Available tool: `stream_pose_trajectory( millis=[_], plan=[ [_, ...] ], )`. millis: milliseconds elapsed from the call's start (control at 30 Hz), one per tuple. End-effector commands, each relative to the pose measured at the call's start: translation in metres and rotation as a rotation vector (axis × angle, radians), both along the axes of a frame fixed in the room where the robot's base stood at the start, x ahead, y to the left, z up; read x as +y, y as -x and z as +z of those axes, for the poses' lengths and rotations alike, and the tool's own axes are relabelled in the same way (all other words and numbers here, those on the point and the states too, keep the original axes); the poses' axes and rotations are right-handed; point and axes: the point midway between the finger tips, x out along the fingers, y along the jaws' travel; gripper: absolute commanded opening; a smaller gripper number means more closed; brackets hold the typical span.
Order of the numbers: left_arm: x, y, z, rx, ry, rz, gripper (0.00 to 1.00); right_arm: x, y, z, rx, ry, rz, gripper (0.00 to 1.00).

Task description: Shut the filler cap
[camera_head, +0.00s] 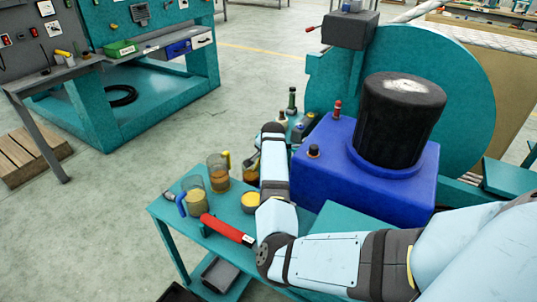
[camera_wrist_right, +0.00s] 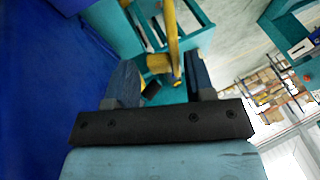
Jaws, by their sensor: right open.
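In the right wrist view, my right gripper (camera_wrist_right: 160,80) is open, with its two fingers apart. A yellow part (camera_wrist_right: 158,63), with a long yellow bar (camera_wrist_right: 173,30) rising from it, shows between and beyond the fingertips. It may be the filler cap, but I cannot tell for sure, nor whether a finger touches it. The blue housing (camera_wrist_right: 40,70) fills the left of this view. In the head view, the blue housing (camera_head: 315,185) carries a black ribbed drum, and my right arm stands along its left side. The right fingers are hidden there. My left gripper is not in view.
The teal cart (camera_head: 190,235) holds a red-handled tool (camera_head: 228,229), mugs (camera_head: 194,200) and a round yellow-topped tin (camera_head: 250,202) close to my right arm. A red-topped knob (camera_head: 337,109) stands on the housing. Open floor lies to the left.

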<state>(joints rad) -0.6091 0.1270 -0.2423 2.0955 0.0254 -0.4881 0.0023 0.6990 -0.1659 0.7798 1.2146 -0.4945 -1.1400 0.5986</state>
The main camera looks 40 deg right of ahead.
Motion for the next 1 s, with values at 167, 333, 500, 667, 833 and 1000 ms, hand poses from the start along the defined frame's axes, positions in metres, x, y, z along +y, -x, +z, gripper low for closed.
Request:
stream_pose_trajectory(
  millis=[167,333,500,667,833,1000],
  plan=[
    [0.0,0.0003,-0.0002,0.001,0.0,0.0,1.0,0.0003,0.0004,-0.0002,0.001,0.0,0.001,0.17],
    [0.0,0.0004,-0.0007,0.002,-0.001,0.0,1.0,-0.0002,0.0013,-0.0014,0.004,0.0,0.0,0.0],
    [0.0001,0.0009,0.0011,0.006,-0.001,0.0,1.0,0.0,0.0006,-0.0005,0.024,0.008,0.001,0.0],
    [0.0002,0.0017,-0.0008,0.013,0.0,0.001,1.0,0.0003,-0.0003,-0.0008,0.04,0.015,0.001,0.0],
    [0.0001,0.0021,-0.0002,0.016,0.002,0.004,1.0,0.001,-0.0016,-0.0003,0.06,0.022,0.001,0.0],
    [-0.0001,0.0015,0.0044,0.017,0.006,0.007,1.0,0.002,-0.004,0.0017,0.089,0.033,0.002,0.0]
  ],
)
